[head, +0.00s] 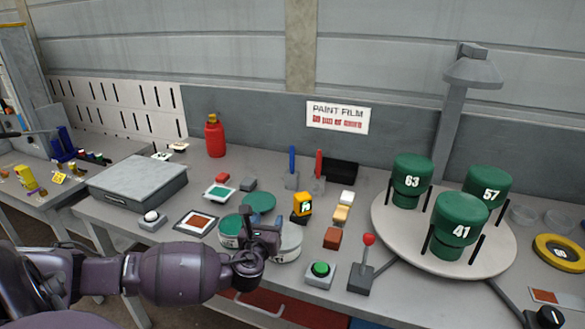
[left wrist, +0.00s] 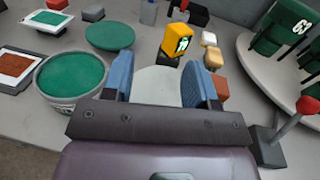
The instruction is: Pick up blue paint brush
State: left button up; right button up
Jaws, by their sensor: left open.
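The blue paint brush (head: 292,160) stands upright, handle up, at the back of the table below the wall sign. Its grey lower part (head: 291,181) shows beneath the handle. A red brush (head: 318,164) stands just right of it. My left gripper (head: 262,228) is open and empty over the paint cans near the front of the table, well in front of the blue brush. In the left wrist view its two blue-padded fingers (left wrist: 158,78) are spread over a pale can top. A grey piece at that view's top edge may be the brush's lower part. My right gripper is not in view.
A yellow block-like device (head: 302,204) stands between gripper and brushes, with a green lid (head: 258,202) left of it. A black bin (head: 340,171) is behind the red brush. A turntable (head: 388,234) with green canisters and a red-knobbed lever (head: 365,265) are right.

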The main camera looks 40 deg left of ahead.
aim_at(291, 150)
jog(key=i+j, duration=0.65)
jog(key=i, duration=0.2)
